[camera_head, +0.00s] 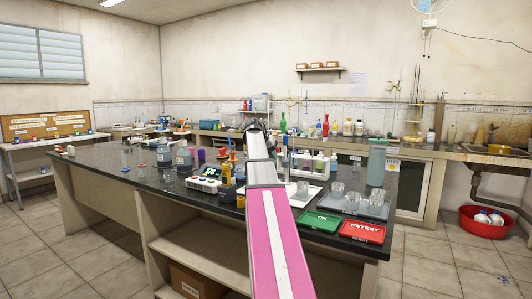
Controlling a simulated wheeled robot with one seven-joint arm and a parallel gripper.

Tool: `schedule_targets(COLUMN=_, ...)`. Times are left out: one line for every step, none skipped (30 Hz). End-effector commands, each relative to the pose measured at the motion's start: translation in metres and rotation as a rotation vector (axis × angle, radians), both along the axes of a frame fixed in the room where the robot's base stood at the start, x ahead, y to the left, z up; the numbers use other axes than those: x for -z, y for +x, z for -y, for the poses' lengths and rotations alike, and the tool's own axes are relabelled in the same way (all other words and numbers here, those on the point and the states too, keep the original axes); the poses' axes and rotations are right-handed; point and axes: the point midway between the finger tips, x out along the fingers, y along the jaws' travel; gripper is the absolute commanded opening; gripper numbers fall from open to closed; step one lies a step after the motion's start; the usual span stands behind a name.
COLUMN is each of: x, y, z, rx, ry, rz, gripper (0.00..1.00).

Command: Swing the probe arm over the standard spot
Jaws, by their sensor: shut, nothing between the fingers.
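A white meter (205,180) with a lit green display stands on the dark bench, left of my arm. Just behind it, thin upright parts with orange tops (232,156) stand close to my arm; I cannot tell which of them is the probe arm. The standard spot cannot be made out. My pink and white arm reaches forward over the bench, and my gripper (257,126) is at its far end, small and dark. It is shut and holds nothing; its fingertips are hard to make out. My arm hides the bench behind it.
Right of my arm are a green OK tray (320,221), a red RETEST tray (362,231), a tray with glass beakers (337,190) and a large grey-green container (376,162). The left end of the bench (100,160) is mostly clear.

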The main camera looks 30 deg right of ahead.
Motion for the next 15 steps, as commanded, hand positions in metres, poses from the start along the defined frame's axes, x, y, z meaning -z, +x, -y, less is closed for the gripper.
schedule_targets(x=0.000, y=-0.005, z=0.005, rx=0.000, ry=0.000, rz=0.000, gripper=0.00)
schedule_targets(x=0.000, y=-0.007, z=0.007, rx=0.000, ry=0.001, rz=0.001, gripper=0.00)
schedule_targets(x=0.000, y=-0.009, z=0.010, rx=0.000, ry=0.001, rz=0.001, gripper=0.00)
schedule_targets(x=0.000, y=-0.011, z=0.012, rx=0.000, ry=0.001, rz=0.001, gripper=0.00)
schedule_targets(x=0.000, y=-0.012, z=0.014, rx=0.000, ry=0.001, rz=0.001, gripper=0.00)
schedule_targets(x=0.000, y=-0.013, z=0.015, rx=-0.001, ry=0.000, rz=0.001, gripper=0.00)
schedule_targets(x=0.000, y=-0.013, z=0.016, rx=-0.001, ry=0.000, rz=0.001, gripper=0.00)
schedule_targets(x=0.000, y=-0.014, z=0.017, rx=-0.001, ry=0.001, rz=0.002, gripper=0.00)
schedule_targets(x=0.000, y=-0.014, z=0.017, rx=-0.002, ry=0.001, rz=0.001, gripper=0.00)
schedule_targets(x=0.000, y=-0.014, z=0.018, rx=-0.002, ry=0.001, rz=0.001, gripper=0.00)
schedule_targets(x=0.000, y=-0.015, z=0.018, rx=-0.002, ry=0.001, rz=0.001, gripper=0.00)
schedule_targets(x=0.000, y=-0.014, z=0.018, rx=-0.002, ry=0.001, rz=0.001, gripper=0.00)
schedule_targets(x=0.000, y=-0.014, z=0.018, rx=-0.002, ry=0.001, rz=0.001, gripper=0.00)
schedule_targets(x=0.000, y=-0.014, z=0.018, rx=-0.002, ry=0.001, rz=0.001, gripper=0.00)
schedule_targets(x=0.000, y=-0.014, z=0.018, rx=-0.002, ry=0.001, rz=0.001, gripper=0.00)
